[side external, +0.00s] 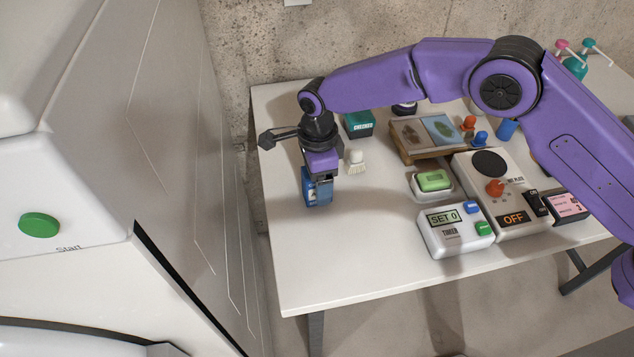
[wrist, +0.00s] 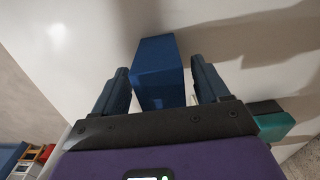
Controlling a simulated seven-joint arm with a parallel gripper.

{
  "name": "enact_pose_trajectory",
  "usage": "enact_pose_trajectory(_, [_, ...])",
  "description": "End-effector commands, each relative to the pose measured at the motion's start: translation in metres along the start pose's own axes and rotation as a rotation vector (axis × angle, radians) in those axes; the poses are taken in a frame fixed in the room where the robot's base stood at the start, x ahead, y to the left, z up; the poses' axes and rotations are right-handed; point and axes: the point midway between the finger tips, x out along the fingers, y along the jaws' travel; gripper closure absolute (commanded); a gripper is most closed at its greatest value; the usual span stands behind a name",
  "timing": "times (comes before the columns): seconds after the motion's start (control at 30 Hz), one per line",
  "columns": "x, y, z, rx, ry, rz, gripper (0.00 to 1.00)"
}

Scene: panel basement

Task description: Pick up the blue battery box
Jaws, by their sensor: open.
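The blue battery box (side external: 318,191) stands on the left part of the white table in the side view. It also shows in the wrist view as a plain blue block (wrist: 158,66). My gripper (side external: 318,179) is right above and around the box, pointing down. In the wrist view my gripper (wrist: 160,88) is open, with one dark finger on each side of the box. The lower part of the box in the wrist view is hidden by the gripper body.
A white brush (side external: 355,162) stands just right of the box, and a teal box (side external: 358,123) behind it. A green soap bar (side external: 434,180), a timer (side external: 455,233) and a hot plate (side external: 505,200) lie further right. The table's front left is clear.

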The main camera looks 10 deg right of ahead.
Motion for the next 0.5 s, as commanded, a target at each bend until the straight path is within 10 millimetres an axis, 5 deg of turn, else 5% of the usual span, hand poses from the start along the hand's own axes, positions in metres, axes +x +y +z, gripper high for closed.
enact_pose_trajectory(0.2, [0.026, -0.001, 0.001, -0.001, -0.001, 0.000, 0.26])
enact_pose_trajectory(0.5, [0.030, -0.001, 0.001, -0.001, -0.003, -0.001, 0.26])
